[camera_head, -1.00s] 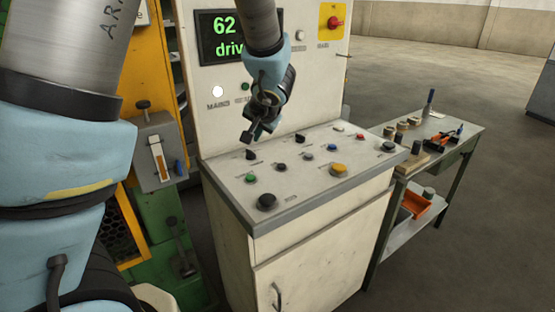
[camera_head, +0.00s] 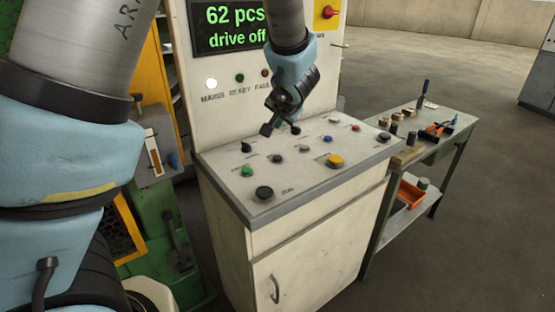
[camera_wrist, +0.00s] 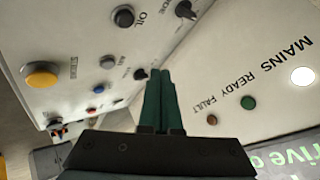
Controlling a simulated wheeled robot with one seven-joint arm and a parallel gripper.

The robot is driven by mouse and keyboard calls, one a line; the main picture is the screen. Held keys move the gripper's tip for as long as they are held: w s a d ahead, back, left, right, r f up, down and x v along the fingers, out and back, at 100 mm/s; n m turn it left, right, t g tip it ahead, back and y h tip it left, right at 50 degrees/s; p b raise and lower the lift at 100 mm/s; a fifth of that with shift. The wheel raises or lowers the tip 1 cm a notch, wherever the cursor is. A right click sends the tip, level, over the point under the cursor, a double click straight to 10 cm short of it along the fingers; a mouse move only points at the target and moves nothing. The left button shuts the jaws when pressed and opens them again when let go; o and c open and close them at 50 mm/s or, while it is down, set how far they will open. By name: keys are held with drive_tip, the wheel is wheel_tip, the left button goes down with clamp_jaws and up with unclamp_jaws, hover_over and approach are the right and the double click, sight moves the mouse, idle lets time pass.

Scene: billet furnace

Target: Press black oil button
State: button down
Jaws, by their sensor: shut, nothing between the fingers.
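The black oil button (camera_head: 278,158) is a round black button in the middle of the sloping control panel. In the wrist view the black button (camera_wrist: 123,17) lies beside the printed word OIL, near the top. My gripper (camera_head: 267,130) hangs over the back left part of the panel, behind the oil button and apart from it. In the wrist view my gripper's dark green fingers (camera_wrist: 160,75) are together and empty, with their tips close to a small black knob (camera_wrist: 140,73) in the picture. Whether they touch it cannot be told.
Near the oil button are a grey button (camera_head: 305,148), a green button (camera_head: 247,171), a large black button (camera_head: 263,193) and a yellow button (camera_head: 335,160). The upright display (camera_head: 228,28) reads "drive off". A side table (camera_head: 440,140) with tools stands to the right.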

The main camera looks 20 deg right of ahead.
sight(277, 159)
wheel_tip(277, 159, down, 7)
drive_tip(key=b, duration=0.5)
drive_tip(key=shift+f+b, duration=0.35)
drive_tip(key=shift+b, duration=0.35)
drive_tip(key=shift+f+b, duration=0.8)
drive_tip(key=shift+b, duration=0.7)
idle(1.7)
idle(0.4)
drive_tip(key=shift+r+p, duration=0.4)
drive_tip(key=shift+r, duration=0.45)
drive_tip(key=shift+r+p, duration=1.55)
drive_tip(key=shift+r, duration=1)
